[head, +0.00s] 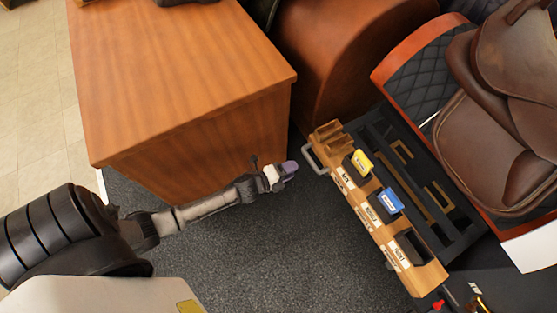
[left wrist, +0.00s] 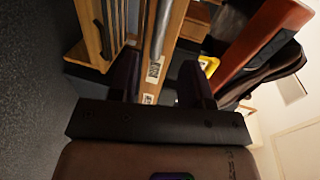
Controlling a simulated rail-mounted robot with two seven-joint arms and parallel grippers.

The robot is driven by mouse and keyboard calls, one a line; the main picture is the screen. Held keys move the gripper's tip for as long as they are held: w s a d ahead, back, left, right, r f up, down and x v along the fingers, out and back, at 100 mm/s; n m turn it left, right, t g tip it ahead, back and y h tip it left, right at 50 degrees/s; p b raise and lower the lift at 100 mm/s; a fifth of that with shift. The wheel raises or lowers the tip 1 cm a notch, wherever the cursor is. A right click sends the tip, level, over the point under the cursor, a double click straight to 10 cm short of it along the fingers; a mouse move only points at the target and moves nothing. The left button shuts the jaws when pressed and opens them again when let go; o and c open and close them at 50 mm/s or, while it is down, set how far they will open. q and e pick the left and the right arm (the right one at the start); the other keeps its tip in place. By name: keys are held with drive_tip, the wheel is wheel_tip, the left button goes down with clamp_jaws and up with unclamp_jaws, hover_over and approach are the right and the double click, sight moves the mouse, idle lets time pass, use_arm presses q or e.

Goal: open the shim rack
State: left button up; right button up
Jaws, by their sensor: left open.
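The shim rack (head: 362,205) is a long wooden strip with white labels, along the near side of a dark frame. It holds a yellow-marked block (head: 361,163), a blue-marked block (head: 389,201) and a black block (head: 410,247). A grey metal handle (head: 315,159) sticks out at its upper left end. My left gripper (head: 289,168) is open and empty, just left of the handle with a small gap. In the left wrist view, the open fingers (left wrist: 159,88) point at the labelled wood and a metal bar (left wrist: 160,30). My right gripper is out of view.
A wooden cabinet (head: 180,70) stands behind my left arm, close to it. A brown saddle (head: 500,100) sits at the right above the dark frame (head: 440,180). Dark carpet (head: 290,250) lies free between my arm and the rack.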

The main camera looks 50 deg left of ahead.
use_arm(q)
drive_tip(key=p+v, duration=0.1)
drive_tip(key=v, duration=0.3)
drive_tip(key=shift+s, duration=0.2)
idle(0.3)
